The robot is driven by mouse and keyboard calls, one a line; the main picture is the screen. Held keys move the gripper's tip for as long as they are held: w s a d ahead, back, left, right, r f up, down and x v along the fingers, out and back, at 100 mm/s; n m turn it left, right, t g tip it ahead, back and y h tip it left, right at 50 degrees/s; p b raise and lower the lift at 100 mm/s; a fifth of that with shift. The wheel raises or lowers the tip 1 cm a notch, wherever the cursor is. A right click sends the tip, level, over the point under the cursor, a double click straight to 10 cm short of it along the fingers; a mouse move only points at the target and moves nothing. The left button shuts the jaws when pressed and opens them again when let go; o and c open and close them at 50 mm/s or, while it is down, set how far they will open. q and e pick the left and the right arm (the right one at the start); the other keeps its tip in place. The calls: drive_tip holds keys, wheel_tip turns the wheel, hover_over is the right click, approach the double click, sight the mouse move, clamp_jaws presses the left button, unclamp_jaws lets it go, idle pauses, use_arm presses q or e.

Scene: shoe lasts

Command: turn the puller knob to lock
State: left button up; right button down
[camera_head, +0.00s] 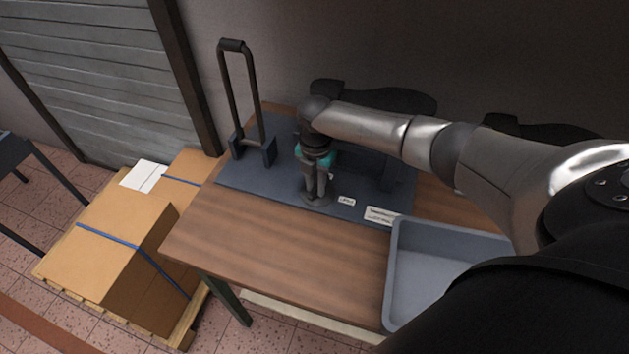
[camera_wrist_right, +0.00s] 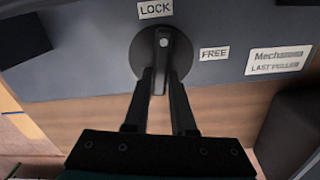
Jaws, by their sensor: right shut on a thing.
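The puller knob (camera_wrist_right: 177,62) is a dark round disc with a raised bar across it, on the grey-blue base plate (camera_wrist_right: 90,75). In the right wrist view the bar runs up and down, and its upper end with a light mark points towards the LOCK label (camera_wrist_right: 155,9). The FREE label (camera_wrist_right: 214,53) is to the right of the disc. My right gripper (camera_wrist_right: 161,82) is shut on the knob's bar, one finger on each side. In the head view my right gripper (camera_head: 317,192) points down onto the knob (camera_head: 315,203), partly hiding it. My left gripper is not in view.
A tall black U-shaped handle (camera_head: 246,95) stands at the plate's left. A grey bin (camera_head: 394,275) is at the table's front right. Black shapes (camera_head: 400,100) are behind my arm. The wooden table (camera_head: 270,250) is clear in front; a carton (camera_head: 110,240) is at left.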

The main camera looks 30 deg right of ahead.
sight(316, 189)
drive_tip(key=shift+s+n, duration=0.15)
drive_tip(key=shift+n, duration=0.95)
drive_tip(key=c, duration=0.7)
unclamp_jaws()
drive_tip(key=shift+c, duration=0.2)
drive_tip(key=shift+d, duration=0.1)
wheel_tip(316, 189, up, 15)
drive_tip(key=p, duration=0.2)
drive_tip(key=shift+r, duration=0.15)
drive_tip(key=shift+s, duration=0.1)
